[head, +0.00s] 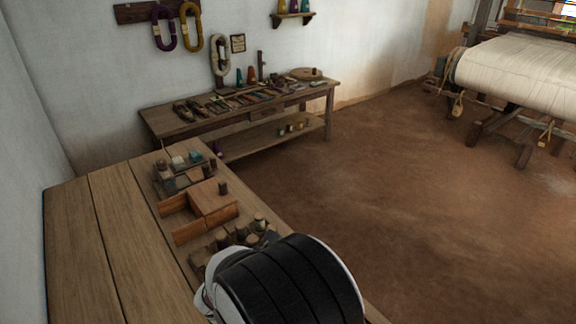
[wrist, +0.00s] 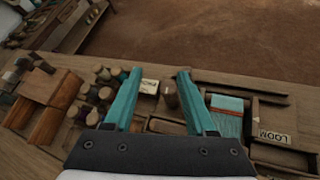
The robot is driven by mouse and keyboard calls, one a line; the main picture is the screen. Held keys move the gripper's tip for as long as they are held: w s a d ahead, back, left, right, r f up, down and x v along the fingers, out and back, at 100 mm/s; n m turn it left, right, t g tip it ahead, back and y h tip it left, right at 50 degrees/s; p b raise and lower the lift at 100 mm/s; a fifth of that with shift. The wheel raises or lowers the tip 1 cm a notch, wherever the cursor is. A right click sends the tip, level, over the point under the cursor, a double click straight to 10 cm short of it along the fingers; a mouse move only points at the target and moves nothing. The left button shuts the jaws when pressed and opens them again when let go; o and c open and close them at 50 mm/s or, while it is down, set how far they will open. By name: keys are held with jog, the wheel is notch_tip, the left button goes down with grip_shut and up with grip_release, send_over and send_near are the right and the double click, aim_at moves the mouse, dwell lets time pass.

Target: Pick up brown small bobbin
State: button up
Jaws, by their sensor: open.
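My gripper (wrist: 159,74) is open, its two teal fingers spread above the bench in the wrist view. A small brown bobbin (wrist: 170,96) stands upright on the bench, seen between the fingers and nearer the right one. I cannot tell how far below the fingertips it is. Several other small bobbins with brown or tan tops (wrist: 103,74) stand in a cluster left of the left finger. In the head view my gripper is hidden behind my arm, and only part of that cluster (head: 260,221) shows.
A white label (wrist: 149,86) lies between the fingers. A wooden box (head: 212,197) stands on the bench (head: 90,250). A second table (head: 160,120) is against the wall.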

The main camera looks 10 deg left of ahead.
aim_at(252, 240)
jog(key=a+f+n+t+y, duration=0.1)
jog(key=a+f+n+y, duration=0.1)
jog(key=a+f+n, duration=0.3)
jog(key=a+f+n+y, duration=0.1)
jog(key=a+n+y, duration=0.15)
jog(key=a, duration=0.45)
jog(key=shift+n, duration=0.25)
jog(key=x, duration=1.4)
jog(key=shift+w+d+r, duration=0.1)
jog(key=shift+w+d, duration=0.25)
jog(key=shift+w, duration=0.15)
grip_shut()
